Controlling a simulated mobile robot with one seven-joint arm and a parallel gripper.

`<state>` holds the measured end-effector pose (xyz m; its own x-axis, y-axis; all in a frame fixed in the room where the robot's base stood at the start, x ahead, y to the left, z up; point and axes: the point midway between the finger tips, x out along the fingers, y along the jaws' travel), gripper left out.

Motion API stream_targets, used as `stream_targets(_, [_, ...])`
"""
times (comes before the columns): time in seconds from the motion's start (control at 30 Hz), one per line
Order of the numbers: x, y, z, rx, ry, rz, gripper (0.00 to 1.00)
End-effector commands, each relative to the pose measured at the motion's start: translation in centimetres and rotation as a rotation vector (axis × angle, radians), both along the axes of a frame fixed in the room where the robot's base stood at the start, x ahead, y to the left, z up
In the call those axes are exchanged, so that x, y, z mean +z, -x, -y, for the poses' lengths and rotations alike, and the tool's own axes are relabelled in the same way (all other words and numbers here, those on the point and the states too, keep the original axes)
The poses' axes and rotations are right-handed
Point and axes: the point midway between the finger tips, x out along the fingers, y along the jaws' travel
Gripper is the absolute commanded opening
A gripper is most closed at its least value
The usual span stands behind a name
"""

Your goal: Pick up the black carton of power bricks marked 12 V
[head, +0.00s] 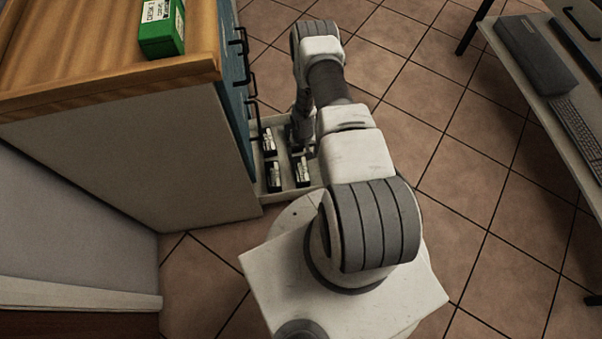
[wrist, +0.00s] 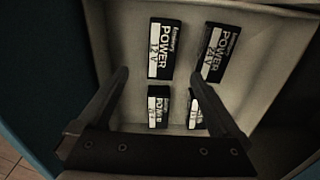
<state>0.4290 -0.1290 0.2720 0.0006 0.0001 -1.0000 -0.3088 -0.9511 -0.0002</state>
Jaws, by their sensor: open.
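In the wrist view a black carton (wrist: 163,48) with a white label reading POWER 12 V lies at the upper left of the open drawer. Beside it is a similar carton (wrist: 219,52) that reads POWER 24V. A smaller-looking black POWER carton (wrist: 158,106) lies below the 12 V one; its voltage is too small to read surely. Another carton (wrist: 194,107) is partly hidden by my right finger. My gripper (wrist: 161,78) is open and empty, its fingers spread on either side of the left and middle part of the drawer.
The pale drawer (head: 256,190) stands out low from a wooden-topped cabinet (head: 110,80); its walls surround the cartons. A green box (head: 161,27) sits on the cabinet top. A desk with a keyboard (head: 577,132) is at the right. The tiled floor between is clear.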

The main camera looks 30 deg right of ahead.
Motion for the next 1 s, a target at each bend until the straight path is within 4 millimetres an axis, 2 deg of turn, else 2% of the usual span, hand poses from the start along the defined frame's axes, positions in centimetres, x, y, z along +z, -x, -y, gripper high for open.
stream_targets(0.03, [-1.8,0.1,0.0,-0.001,0.0,-0.001,1.0])
stream_targets(0.1, [-3.4,0.1,0.0,-0.001,0.0,-0.001,1.0])
stream_targets(0.3, [-7.1,0.1,0.0,-0.001,-0.001,-0.002,1.0])
stream_targets(0.57, [-8.7,-0.1,-0.1,-0.001,0.0,0.0,1.0])
stream_targets(0.83, [-12.4,-0.5,-0.5,-0.002,0.0,-0.001,1.0])
stream_targets(1.0, [-13.4,-0.5,-0.4,-0.001,0.0,0.0,1.0])
